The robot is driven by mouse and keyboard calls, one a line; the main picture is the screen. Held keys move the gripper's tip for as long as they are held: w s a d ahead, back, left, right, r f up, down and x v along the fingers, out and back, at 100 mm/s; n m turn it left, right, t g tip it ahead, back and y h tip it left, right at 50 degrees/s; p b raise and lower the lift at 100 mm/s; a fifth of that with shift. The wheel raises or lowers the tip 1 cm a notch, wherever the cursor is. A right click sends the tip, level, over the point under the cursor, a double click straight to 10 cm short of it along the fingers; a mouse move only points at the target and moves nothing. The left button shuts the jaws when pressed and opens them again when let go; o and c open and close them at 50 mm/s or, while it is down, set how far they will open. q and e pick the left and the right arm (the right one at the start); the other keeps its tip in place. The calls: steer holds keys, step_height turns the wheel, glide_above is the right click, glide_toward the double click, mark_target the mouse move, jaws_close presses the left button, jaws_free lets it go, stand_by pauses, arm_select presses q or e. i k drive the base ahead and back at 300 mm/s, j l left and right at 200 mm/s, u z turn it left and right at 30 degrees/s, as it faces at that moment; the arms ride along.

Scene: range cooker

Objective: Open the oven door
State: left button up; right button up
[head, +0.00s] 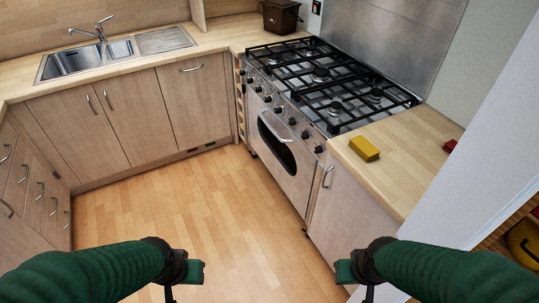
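The range cooker stands at the right of centre in the head view, with a steel front and knobs along its upper edge. Its oven door (292,178) is shut, with a dark oval window and a curved metal handle (276,129) across its upper part. My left gripper (185,284) is low in the view, left of centre, over the floor and well away from the door. My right gripper (357,280) is low at right of centre, in front of the cabinet and apart from the door. The finger gaps of both are not clear to see.
The wooden floor (190,195) between my arms and the cooker is clear. A cabinet with a worktop (405,165) adjoins the cooker on the right, with a yellow sponge (364,148) on it. A sink (85,60) is at the back left. A white wall edge stands at right.

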mark_target(298, 186)
steer(key=i+j+z, duration=0.15)
steer(key=z, duration=0.3)
steer(key=i+j+z, duration=0.1)
steer(key=j+z, duration=0.2)
steer(key=z, duration=0.15)
steer(key=i+j+z, duration=0.1)
steer(key=j+z, duration=0.2)
steer(key=z, duration=0.15)
steer(key=i+j+z, duration=0.1)
steer(key=j+z, duration=0.15)
steer(key=j, duration=0.85)
steer(key=j+z, duration=0.25)
steer(key=j, duration=0.9)
steer(key=k+j+z, duration=0.2)
steer(key=j, duration=0.9)
steer(key=i+j+u, duration=0.15)
steer(key=j, duration=0.3)
steer(key=j+u, duration=0.2)
steer(key=j, duration=0.25)
steer(key=i+j+u, duration=0.15)
steer(key=j, duration=0.3)
